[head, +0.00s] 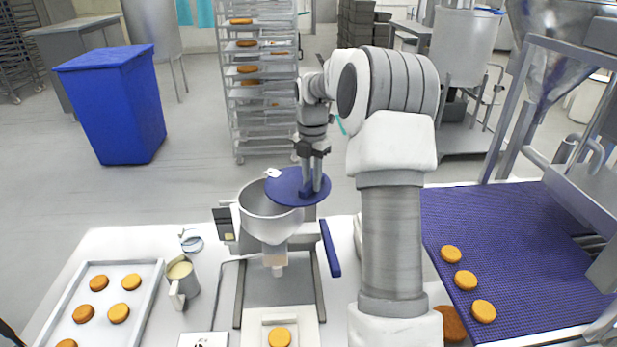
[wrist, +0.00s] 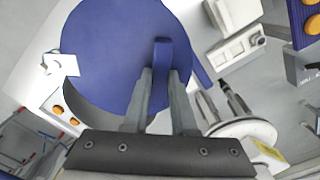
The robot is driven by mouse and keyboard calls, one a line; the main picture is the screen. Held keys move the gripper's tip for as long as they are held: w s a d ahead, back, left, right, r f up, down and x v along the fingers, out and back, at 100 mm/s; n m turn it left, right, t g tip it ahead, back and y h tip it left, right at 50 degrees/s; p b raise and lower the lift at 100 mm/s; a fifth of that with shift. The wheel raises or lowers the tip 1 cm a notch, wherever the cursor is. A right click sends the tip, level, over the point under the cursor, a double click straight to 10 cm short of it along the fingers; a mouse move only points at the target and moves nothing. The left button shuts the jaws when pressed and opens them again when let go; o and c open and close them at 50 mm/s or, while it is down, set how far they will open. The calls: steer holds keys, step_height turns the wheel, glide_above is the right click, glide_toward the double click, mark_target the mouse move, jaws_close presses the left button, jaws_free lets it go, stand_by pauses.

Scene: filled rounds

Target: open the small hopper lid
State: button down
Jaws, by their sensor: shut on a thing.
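The small hopper (head: 262,222) is a grey metal bowl on a stand in the middle of the table, its mouth partly uncovered. Its round blue lid (head: 285,190) sits over the right and back part of the mouth; I cannot tell whether it touches the rim. In the wrist view the lid (wrist: 105,50) fills the upper middle, with an upright blue handle (wrist: 161,60). My gripper (head: 313,187) points down at the lid's right part. In the wrist view my gripper (wrist: 163,78) has its fingers on both sides of the handle, shut on it.
A tray of round cakes (head: 97,305) and a jug (head: 181,280) stand left of the hopper. A blue conveyor belt (head: 520,240) with cakes lies to the right. A blue bin (head: 118,105) and a rack (head: 258,80) stand behind on the floor.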

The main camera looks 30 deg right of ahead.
steer(key=w+d+n+p, duration=0.1)
steer(key=w+d+n, duration=0.1)
steer(key=n, duration=0.1)
steer(key=w+d+n+p, duration=0.1)
steer(key=w+d+n, duration=0.2)
steer(key=shift+d+p, duration=0.3)
steer(key=shift+d, duration=0.05)
steer(key=shift+w+d+n, duration=0.45)
steer(key=shift+w+n, duration=0.4)
steer(key=shift+w+d+n, duration=0.4)
steer(key=shift+w+n, duration=0.45)
steer(key=c, duration=0.7)
jaws_free()
steer(key=shift+r, duration=0.1)
steer(key=shift+r, duration=3.55)
